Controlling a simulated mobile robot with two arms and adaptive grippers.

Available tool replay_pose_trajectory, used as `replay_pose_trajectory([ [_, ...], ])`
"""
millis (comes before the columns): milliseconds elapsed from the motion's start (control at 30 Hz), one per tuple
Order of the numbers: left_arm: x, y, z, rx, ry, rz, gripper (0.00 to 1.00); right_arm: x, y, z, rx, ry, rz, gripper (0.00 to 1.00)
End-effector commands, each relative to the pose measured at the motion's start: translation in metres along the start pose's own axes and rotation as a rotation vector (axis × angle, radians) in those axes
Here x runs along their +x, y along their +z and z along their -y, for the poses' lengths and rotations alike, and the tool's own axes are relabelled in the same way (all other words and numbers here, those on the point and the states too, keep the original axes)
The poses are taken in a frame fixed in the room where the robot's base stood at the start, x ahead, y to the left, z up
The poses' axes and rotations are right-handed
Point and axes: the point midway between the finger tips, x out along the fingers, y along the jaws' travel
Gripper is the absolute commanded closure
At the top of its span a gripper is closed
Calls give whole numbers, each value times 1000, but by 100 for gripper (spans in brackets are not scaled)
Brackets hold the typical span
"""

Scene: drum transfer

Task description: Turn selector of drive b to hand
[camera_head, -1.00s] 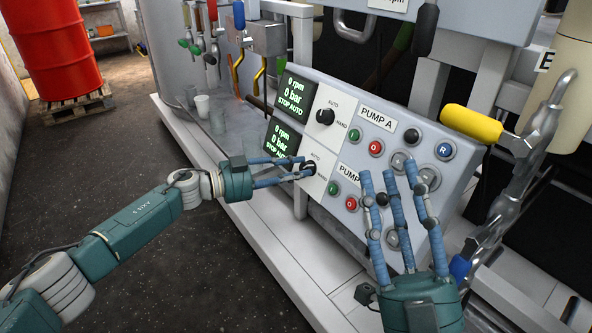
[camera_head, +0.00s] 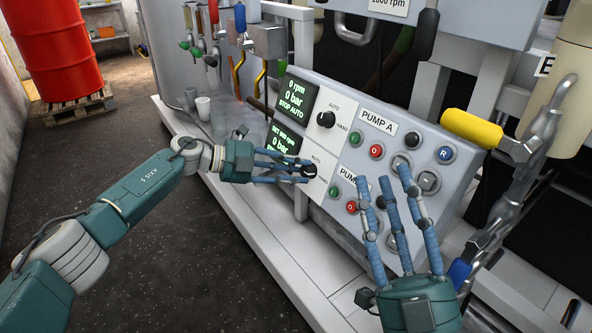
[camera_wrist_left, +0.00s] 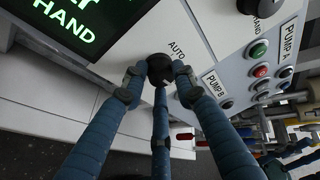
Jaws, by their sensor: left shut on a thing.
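The lower selector, on the Pump B row, is a black knob (camera_head: 309,171) on a white plate. My left gripper (camera_head: 306,174) is shut on it; in the left wrist view its fingers close around the knob (camera_wrist_left: 160,67). The lower display (camera_head: 283,139) is partly covered by my fingers; in the left wrist view a green line on the display (camera_wrist_left: 64,14) reads HAND. My right gripper (camera_head: 383,180) is open and empty, its fingers spread in front of the panel's lower buttons.
The Pump A selector (camera_head: 326,119) sits above, beside a display (camera_head: 295,95) reading STOP AUTO. Green, red and black buttons fill the panel's right part. A yellow-handled lever (camera_head: 471,128) stands right of the panel. A red drum (camera_head: 57,45) on a pallet stands far left, with open floor before it.

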Motion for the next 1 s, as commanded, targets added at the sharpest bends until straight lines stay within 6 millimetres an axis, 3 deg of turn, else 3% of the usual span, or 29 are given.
replay_pose_trajectory([
  [300,2,-4,4,94,28,-14,98,-4,16,-1,1,5,71,60],
  [767,3,-5,3,107,35,-18,99,-3,17,-2,-2,5,74,60],
  [800,3,-5,3,107,35,-18,71,-2,16,-2,-2,5,73,60],
  [900,3,-5,2,106,35,-18,55,-2,15,-2,-3,5,69,60],
  [1000,2,-4,2,105,36,-15,55,-2,14,-2,-3,5,66,60],
])
